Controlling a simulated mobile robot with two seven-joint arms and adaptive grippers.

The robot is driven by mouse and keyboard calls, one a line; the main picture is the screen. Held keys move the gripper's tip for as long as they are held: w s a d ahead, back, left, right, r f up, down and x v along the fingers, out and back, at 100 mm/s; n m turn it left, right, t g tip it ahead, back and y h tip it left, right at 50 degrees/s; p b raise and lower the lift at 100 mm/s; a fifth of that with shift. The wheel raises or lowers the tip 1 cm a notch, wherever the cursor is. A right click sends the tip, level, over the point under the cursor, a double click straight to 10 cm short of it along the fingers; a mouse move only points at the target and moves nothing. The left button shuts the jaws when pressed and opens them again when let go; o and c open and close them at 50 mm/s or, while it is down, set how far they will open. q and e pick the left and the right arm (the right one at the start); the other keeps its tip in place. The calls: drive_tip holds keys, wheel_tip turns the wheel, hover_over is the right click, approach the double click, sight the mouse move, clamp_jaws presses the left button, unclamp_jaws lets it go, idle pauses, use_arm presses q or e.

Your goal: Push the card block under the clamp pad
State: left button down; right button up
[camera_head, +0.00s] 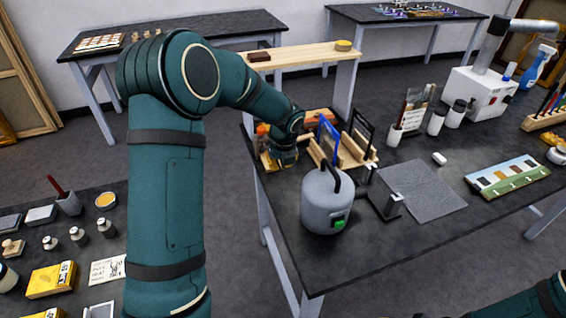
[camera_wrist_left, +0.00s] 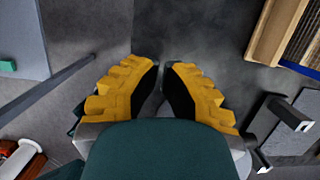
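My left gripper (camera_head: 283,160) is low at the left end of the dark workbench (camera_head: 420,250), just left of a wooden rack (camera_head: 345,152). In the left wrist view its yellow, ridged fingers (camera_wrist_left: 161,66) come together at the tips, with only a narrow gap and nothing seen between them. I cannot pick out the card block for sure. A small metal piece on a dark base (camera_head: 393,206) stands right of the grey canister; whether it bears the clamp pad is unclear. A like piece shows in the left wrist view (camera_wrist_left: 290,114). My right gripper is out of view.
The grey canister (camera_head: 326,205) with a green button stands close in front of the rack. The rack holds a blue panel (camera_head: 328,140) and a black frame. The bench front is clear.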

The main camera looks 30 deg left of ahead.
sight(274, 176)
use_arm(q)
drive_tip(key=b+x, duration=0.2)
drive_tip(key=x, duration=0.8)
drive_tip(key=shift+s+f, duration=0.15)
drive_tip(key=shift+f, duration=0.05)
drive_tip(key=shift+w+a+r, duration=0.15)
drive_tip(key=shift+w+a, duration=1.2)
drive_tip(key=shift+a, duration=0.1)
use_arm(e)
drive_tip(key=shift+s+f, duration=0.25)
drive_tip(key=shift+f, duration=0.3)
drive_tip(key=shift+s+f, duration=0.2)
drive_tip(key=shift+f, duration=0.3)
